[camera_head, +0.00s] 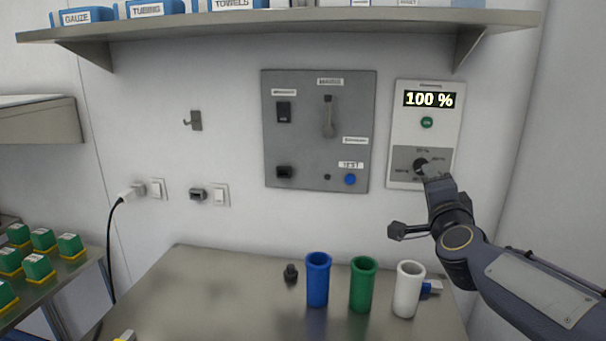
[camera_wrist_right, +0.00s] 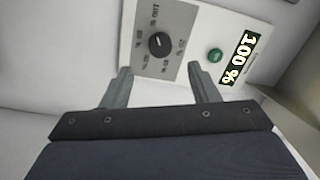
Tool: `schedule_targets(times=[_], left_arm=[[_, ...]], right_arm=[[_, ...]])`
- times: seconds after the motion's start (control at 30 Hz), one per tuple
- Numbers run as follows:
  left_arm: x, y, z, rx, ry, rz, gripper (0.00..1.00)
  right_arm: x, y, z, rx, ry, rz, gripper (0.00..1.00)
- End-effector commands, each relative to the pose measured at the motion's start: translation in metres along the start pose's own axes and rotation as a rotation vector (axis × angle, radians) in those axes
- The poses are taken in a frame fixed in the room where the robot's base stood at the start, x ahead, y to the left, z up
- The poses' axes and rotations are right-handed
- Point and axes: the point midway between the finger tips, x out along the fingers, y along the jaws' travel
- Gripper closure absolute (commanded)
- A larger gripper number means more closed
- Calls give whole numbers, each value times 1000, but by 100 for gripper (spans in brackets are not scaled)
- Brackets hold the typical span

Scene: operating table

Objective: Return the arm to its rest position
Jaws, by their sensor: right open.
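My right arm comes in from the right in the head view, with its gripper (camera_head: 430,180) in front of the lower part of the white wall panel (camera_head: 441,125). In the right wrist view the two fingers of this gripper (camera_wrist_right: 162,88) are apart with nothing between them. Beyond them show the panel's black dial (camera_wrist_right: 158,43), its green button (camera_wrist_right: 215,55) and the display (camera_wrist_right: 238,60) reading 100 %. The fingers stand short of the dial, and I cannot tell the exact gap. My left gripper is not in view.
A blue cup (camera_head: 317,280), a green cup (camera_head: 362,285) and a white cup (camera_head: 408,289) stand on the metal table (camera_head: 200,295) below. A grey switch panel (camera_head: 305,130) is on the wall. A shelf (camera_head: 300,22) runs above. Green-topped blocks (camera_head: 38,267) sit at left.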

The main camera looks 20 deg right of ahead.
Motion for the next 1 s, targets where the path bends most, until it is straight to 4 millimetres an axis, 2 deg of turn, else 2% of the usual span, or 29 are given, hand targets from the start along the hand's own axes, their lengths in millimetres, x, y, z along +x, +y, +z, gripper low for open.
schedule_targets(times=[0.07, 0.17, 0.27, 0.37, 0.4, 0.5, 0.6, 0.7, 0.83, 1.0], left_arm=[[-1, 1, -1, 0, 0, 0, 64], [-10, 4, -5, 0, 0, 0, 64], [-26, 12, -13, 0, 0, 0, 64], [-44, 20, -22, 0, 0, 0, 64], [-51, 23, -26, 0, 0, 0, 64], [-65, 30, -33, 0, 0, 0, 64], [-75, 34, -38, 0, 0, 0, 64], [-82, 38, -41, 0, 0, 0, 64], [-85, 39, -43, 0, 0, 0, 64], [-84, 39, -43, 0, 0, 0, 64]], right_arm=[[-1, -1, 2, -6, -10, 0, 45], [-14, -8, 17, -56, -99, 5, 45], [-48, -14, 51, -178, -303, 21, 45], [-105, -4, 92, -351, -569, 52, 45], [-131, 4, 105, -426, -676, 67, 45], [-195, 31, 128, -599, -921, 113, 45], [-250, 60, 136, -741, -1119, 163, 45], [-291, 82, 135, -844, -1260, 205, 45], [-318, 100, 131, -914, -1357, 240, 45], [-325, 106, 130, -930, -1382, 251, 45]])
